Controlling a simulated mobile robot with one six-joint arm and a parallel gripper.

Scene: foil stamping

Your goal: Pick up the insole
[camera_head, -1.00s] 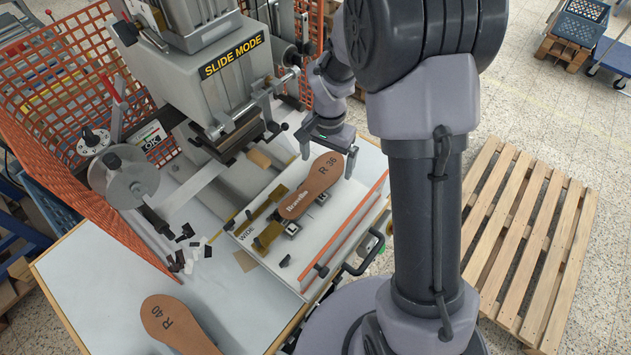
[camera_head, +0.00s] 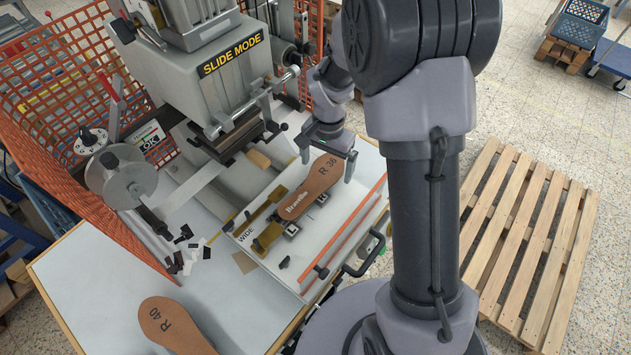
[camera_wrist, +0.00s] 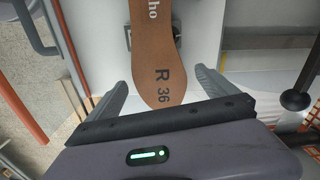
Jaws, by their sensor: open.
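A brown insole (camera_head: 312,188) marked "R 36" lies on the white slide fixture (camera_head: 345,218) of the stamping machine, with white lettering near its lower-left end. My gripper (camera_head: 327,168) is open at the insole's upper-right end. In the wrist view the insole (camera_wrist: 158,60) runs between the two spread fingers of my gripper (camera_wrist: 163,95), with gaps on both sides. I cannot tell how high the fingers are above the fixture. A second brown insole (camera_head: 172,325) marked "R 40" lies at the front of the table.
The grey stamping machine (camera_head: 205,85) labelled "SLIDE MODE" stands behind the fixture. An orange bar (camera_head: 350,235) runs along the fixture's right side. An orange mesh guard (camera_head: 50,95) is at left. A wooden pallet (camera_head: 525,240) lies on the floor at right.

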